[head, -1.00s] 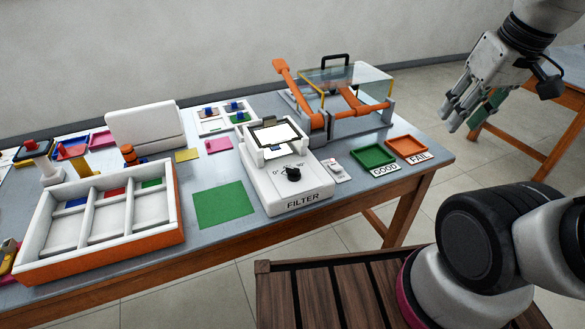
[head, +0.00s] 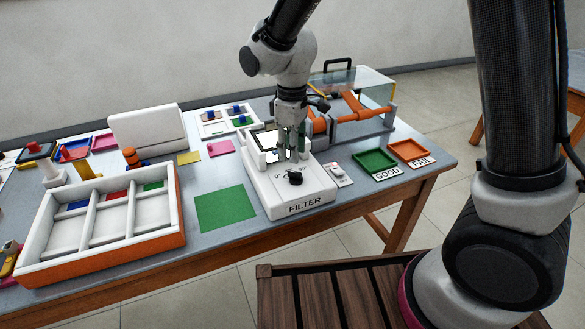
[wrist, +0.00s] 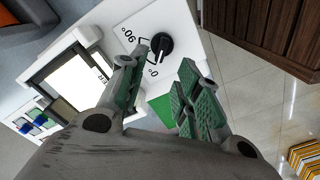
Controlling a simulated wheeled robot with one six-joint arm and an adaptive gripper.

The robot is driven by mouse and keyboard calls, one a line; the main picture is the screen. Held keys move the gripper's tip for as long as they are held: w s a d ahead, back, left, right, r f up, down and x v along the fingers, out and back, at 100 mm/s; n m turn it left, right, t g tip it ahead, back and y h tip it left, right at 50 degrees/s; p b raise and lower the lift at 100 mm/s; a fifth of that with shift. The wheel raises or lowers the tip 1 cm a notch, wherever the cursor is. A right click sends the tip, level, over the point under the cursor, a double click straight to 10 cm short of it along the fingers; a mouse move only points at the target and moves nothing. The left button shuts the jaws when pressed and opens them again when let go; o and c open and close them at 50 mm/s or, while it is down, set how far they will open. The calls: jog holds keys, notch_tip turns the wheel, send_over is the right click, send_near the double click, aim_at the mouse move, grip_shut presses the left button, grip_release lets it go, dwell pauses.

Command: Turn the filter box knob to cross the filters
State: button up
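The white filter box (head: 312,192) stands on the table, marked FILTER on its front. Its black knob (head: 294,177) sits on the top face between printed angle marks, and it also shows in the wrist view (wrist: 161,45). In the wrist view the knob's white pointer line aims toward the 0° mark. My gripper (head: 291,156) points down above the box, just behind the knob. In the wrist view my gripper (wrist: 155,82) is open and empty, with its two green-padded fingers apart. The knob lies beyond the fingertips, not between them. My gripper hides part of the lit window frame (head: 265,139).
A small white switch unit (head: 338,175) stands right of the box. Green GOOD (head: 375,162) and orange FAIL (head: 409,151) trays lie further right. An orange-armed fixture (head: 350,122) stands behind. A green mat (head: 225,207) and divided tray (head: 170,215) are at left.

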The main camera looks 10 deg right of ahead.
aim_at(293, 171)
notch_tip(293, 171, down, 7)
jog(key=shift+d+r, duration=0.1)
dwell(0.3)
grip_shut()
